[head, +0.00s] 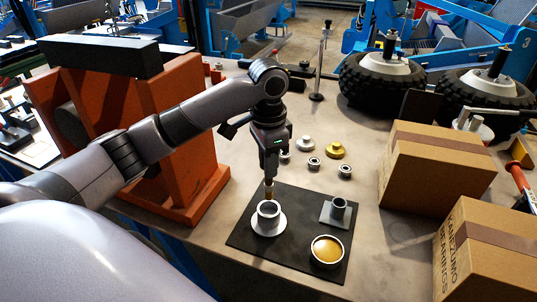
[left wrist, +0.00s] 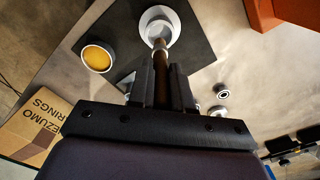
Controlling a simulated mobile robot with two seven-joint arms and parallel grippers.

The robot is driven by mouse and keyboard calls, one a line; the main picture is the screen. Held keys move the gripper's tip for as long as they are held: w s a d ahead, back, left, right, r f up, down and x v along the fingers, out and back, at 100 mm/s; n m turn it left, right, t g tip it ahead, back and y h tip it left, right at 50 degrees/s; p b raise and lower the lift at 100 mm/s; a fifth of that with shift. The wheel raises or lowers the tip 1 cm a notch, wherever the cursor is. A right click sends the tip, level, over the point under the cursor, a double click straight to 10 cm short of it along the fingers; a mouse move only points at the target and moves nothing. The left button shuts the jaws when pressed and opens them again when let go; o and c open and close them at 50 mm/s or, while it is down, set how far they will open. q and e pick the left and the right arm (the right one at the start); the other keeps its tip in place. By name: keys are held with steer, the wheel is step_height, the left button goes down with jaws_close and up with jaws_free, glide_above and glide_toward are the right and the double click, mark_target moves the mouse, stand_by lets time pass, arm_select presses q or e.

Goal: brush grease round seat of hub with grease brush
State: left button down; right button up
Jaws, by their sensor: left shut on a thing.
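The hub (head: 268,217) is a pale grey flanged ring standing on a black mat (head: 297,203). It also shows at the top of the left wrist view (left wrist: 158,17). My left gripper (head: 269,178) is above the hub, pointing down, shut on the grease brush (head: 269,190). The brush has a brown handle, and in the left wrist view (left wrist: 161,48) its lower end meets the hub's opening. I cannot tell whether the bristles touch the seat. A round tin of amber grease (head: 327,250) sits at the mat's front right. My right gripper is not in view.
A grey block with a dark upright tube (head: 338,208) stands on the mat, right of the hub. Several small bearings and a gold flanged part (head: 336,150) lie behind the mat. Cardboard boxes (head: 436,170) stand at right, an orange frame (head: 185,150) at left.

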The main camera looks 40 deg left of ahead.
mark_target(266, 185)
arm_select(q)
steer(key=shift+f, duration=3.1)
steer(key=shift+f, duration=0.25)
steer(key=shift+s, duration=0.1)
steer(key=shift+s+d, duration=0.1)
steer(key=shift+s, duration=0.1)
steer(key=shift+w+d, duration=0.15)
steer(key=shift+d, duration=0.05)
steer(key=shift+w+a, duration=0.15)
steer(key=shift+w, duration=0.25)
steer(key=shift+s+a, duration=0.1)
steer(key=shift+a, duration=0.3)
stand_by(0.5)
steer(key=shift+s, duration=0.25)
steer(key=shift+s+d, duration=0.1)
steer(key=shift+s, duration=0.1)
stand_by(0.4)
